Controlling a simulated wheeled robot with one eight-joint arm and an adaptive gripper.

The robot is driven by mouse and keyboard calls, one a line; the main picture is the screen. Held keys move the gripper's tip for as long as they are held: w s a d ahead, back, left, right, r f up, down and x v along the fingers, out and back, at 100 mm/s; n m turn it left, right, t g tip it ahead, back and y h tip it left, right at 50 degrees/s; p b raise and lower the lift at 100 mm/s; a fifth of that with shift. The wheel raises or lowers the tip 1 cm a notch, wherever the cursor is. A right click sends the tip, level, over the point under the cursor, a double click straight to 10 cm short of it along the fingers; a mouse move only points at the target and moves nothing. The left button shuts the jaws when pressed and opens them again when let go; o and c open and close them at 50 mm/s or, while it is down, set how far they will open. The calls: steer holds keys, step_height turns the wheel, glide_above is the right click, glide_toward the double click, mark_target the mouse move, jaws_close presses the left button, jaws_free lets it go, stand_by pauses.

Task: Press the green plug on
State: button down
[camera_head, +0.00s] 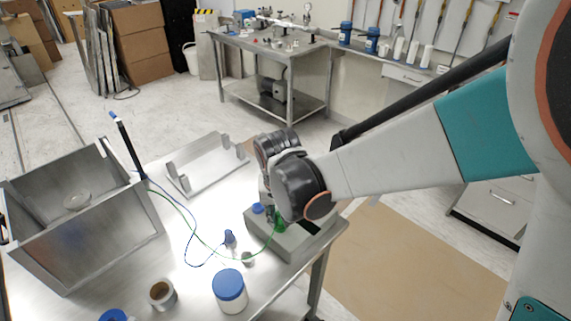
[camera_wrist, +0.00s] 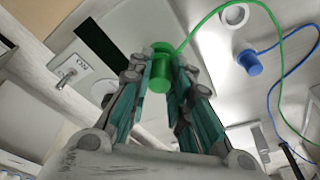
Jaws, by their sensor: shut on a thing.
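My gripper (camera_wrist: 160,72) is closed around the green plug (camera_wrist: 160,70), with a finger on each side of it. A thin green cable (camera_wrist: 222,10) runs from the plug. In the head view the green plug (camera_head: 280,224) shows just below my wrist, over the grey box (camera_head: 296,248) at the table's right edge. My gripper's fingers are mostly hidden there by the wrist. I cannot tell whether the plug touches the box or how deep it sits. A blue plug (camera_wrist: 249,62) with a blue cable shows to the right in the wrist view.
A switch plate (camera_wrist: 70,72) lies left of the plug. Loose green and blue cables cross the middle.

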steer(key=shift+s+f+b, duration=0.1)
steer(key=shift+f+b, duration=0.35)
steer(key=shift+b, duration=0.05)
stand_by(2.7)
steer(key=c, duration=0.9)
jaws_free()
steer(key=shift+r, duration=0.1)
step_height(320, 180, up, 16)
steer(key=p, duration=1.1)
steer(key=shift+p, duration=0.3)
steer(key=shift+f, duration=0.2)
